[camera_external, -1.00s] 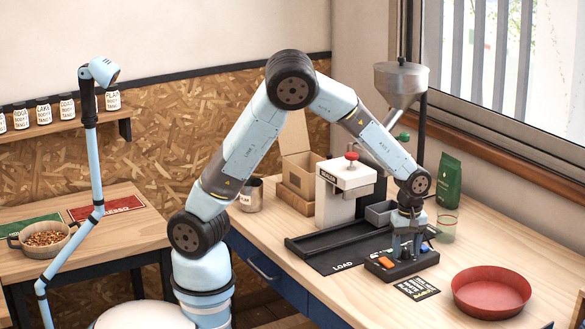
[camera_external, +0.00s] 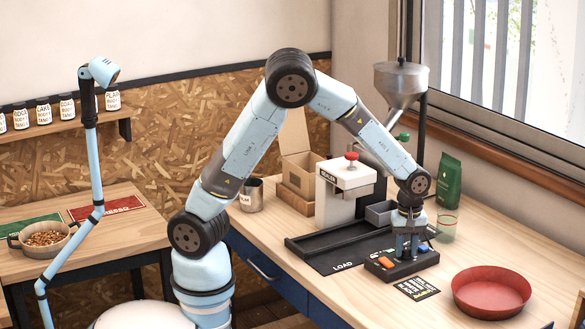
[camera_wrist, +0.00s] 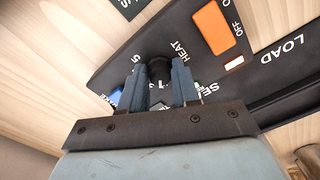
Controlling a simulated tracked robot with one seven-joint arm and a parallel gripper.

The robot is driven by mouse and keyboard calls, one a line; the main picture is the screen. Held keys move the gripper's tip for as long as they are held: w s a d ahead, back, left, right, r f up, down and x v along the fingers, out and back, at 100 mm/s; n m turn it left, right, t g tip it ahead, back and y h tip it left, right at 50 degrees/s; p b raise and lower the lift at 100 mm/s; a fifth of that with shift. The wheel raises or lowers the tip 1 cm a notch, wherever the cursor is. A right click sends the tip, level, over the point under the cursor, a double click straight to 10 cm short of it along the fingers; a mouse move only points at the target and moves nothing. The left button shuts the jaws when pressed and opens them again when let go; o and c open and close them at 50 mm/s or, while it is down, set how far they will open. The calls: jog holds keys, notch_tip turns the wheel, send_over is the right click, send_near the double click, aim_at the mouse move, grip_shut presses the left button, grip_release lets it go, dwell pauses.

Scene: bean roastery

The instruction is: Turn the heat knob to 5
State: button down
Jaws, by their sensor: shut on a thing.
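The heat knob (camera_wrist: 159,68) is black and round in the wrist view, beside the printed word HEAT on a dark control panel (camera_wrist: 125,72). My gripper (camera_wrist: 160,80) points down at the panel with one finger on each side of the knob, shut on it. The fingers cover part of the dial marks, and a 5 shows to the left of the knob. I cannot tell the knob's setting. In the external view my gripper (camera_external: 407,253) is low over the control panel (camera_external: 402,268), and the knob is hidden there.
An orange switch (camera_wrist: 214,27) marked OFF is on the same panel, close to the knob. A black LOAD tray (camera_external: 318,256) and a white sealer (camera_external: 338,195) stand behind. A red bowl (camera_external: 491,292) is to the right; a green glass (camera_external: 446,229) stands behind.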

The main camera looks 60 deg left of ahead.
aim_at(408, 251)
jog(key=m, duration=0.6)
jog(key=shift+w+r, duration=0.1)
jog(key=m, duration=1)
jog(key=shift+m, duration=0.4)
jog(key=m, duration=0.5)
jog(key=c, duration=0.8)
grip_release()
jog(key=shift+c, duration=0.2)
notch_tip(408, 251, up, 14)
jog(key=shift+f, duration=0.2)
